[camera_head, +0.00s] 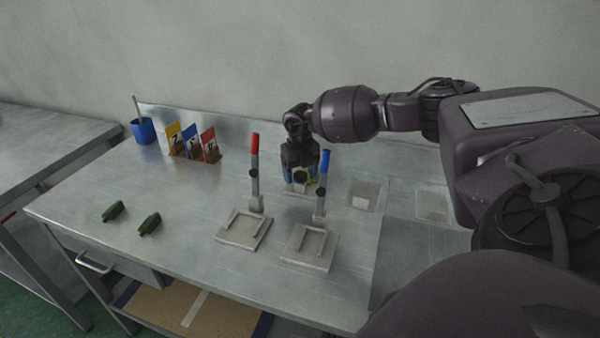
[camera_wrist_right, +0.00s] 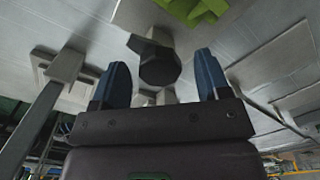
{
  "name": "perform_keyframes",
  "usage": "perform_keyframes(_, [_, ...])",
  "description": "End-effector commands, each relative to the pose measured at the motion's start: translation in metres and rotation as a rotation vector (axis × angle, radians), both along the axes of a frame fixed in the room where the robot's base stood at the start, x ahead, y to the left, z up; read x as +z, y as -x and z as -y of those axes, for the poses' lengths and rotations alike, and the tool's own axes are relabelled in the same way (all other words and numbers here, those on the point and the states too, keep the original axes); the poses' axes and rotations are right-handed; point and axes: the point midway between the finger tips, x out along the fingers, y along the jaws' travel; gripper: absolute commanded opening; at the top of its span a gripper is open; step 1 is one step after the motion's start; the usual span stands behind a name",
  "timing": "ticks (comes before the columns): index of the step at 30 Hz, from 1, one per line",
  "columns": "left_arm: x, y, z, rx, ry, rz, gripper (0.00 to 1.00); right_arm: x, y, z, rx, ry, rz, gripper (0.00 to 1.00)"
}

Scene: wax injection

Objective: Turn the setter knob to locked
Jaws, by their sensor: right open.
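The dark, faceted setter knob (camera_wrist_right: 158,62) shows in the right wrist view, with a grey part joined to it. My right gripper (camera_wrist_right: 163,72) is open, its two blue fingers on either side of the knob's near part with gaps showing. I cannot tell how deep the knob sits between the fingers or which setting it is at. In the head view my right gripper (camera_head: 302,178) points down at the back of the table, over a pale base (camera_head: 292,194). The gripper hides the knob there. My left gripper is not in view.
A red-handled lever (camera_head: 255,145) and a blue-handled lever (camera_head: 324,163) stand on pale bases in front of the gripper. A yellow-green part (camera_head: 307,175) is beside it. Dark green blocks (camera_head: 149,223), coloured cards (camera_head: 191,145) and a blue cup (camera_head: 143,131) are left.

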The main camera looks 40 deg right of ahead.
Motion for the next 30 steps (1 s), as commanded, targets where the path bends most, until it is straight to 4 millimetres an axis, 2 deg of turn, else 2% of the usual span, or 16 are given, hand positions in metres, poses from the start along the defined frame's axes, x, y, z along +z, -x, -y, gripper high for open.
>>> perform_keyframes(6, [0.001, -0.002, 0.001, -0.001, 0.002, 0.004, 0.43, 0.000, 0.000, 0.000, 0.000, 0.000, 0.000, 0.68])
perform_keyframes(15, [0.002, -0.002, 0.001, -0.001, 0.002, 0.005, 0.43, 0.000, 0.000, 0.000, 0.000, 0.000, 0.000, 0.22])
perform_keyframes(16, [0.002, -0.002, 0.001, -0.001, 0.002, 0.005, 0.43, 0.000, 0.000, 0.000, 0.000, 0.000, 0.000, 0.20])
perform_keyframes(23, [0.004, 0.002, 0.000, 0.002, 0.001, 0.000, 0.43, 0.001, 0.000, 0.000, -0.022, 0.000, 0.001, 0.20])
perform_keyframes(30, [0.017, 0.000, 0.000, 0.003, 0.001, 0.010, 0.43, 0.004, 0.000, 0.000, -0.132, -0.001, 0.003, 0.20])
